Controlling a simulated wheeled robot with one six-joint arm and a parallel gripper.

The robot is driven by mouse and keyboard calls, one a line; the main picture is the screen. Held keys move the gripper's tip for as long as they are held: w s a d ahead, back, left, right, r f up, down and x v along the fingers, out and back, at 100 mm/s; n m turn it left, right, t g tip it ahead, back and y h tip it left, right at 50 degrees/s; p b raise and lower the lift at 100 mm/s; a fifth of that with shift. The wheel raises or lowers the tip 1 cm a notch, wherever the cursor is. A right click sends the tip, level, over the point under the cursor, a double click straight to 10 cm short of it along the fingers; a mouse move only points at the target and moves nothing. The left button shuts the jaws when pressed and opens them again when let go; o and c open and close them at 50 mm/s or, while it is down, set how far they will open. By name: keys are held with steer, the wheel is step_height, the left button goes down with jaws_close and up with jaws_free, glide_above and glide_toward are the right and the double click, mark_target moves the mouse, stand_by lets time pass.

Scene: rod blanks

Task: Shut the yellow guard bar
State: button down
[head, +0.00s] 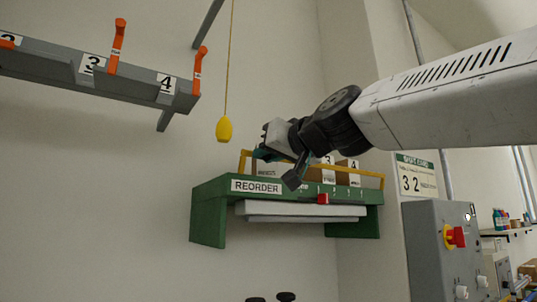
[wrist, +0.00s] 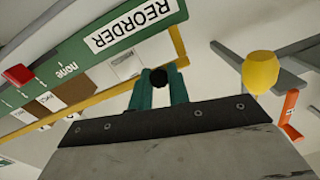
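The yellow guard bar (head: 366,172) spans the green shelf marked REORDER (head: 208,212), standing above its top edge across the boxes. Its left end post is near my gripper (head: 278,167). In the head view my gripper's two fingers look spread apart, in front of the bar's left part and hiding some of it. In the wrist view the bar (wrist: 94,101) runs behind the teal fingers (wrist: 157,88). I cannot tell whether the fingers touch the bar.
Cardboard boxes (head: 348,165) stand on the shelf, and a red slider (head: 323,199) sits on its front. A yellow pull knob (head: 224,129) hangs on a cord to the left. A grey rail (head: 130,83) with orange levers is at upper left, and a grey control cabinet (head: 425,245) at right.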

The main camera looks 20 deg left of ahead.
steer(key=shift+a+r+g, duration=0.15)
steer(key=shift+r+g, duration=0.15)
steer(key=shift+w+a+r+g+h, duration=0.15)
steer(key=shift+r+g+h, duration=0.15)
steer(key=shift+h, duration=0.3)
steer(key=shift+w+a+r+g+h, duration=0.15)
steer(key=shift+g+h, duration=0.25)
steer(key=shift+h, duration=0.2)
steer(key=c, duration=1.3)
jaws_free()
steer(key=shift+d, duration=0.1)
steer(key=v, duration=0.7)
steer(key=shift+s+d, duration=0.25)
steer(key=shift+s, duration=0.05)
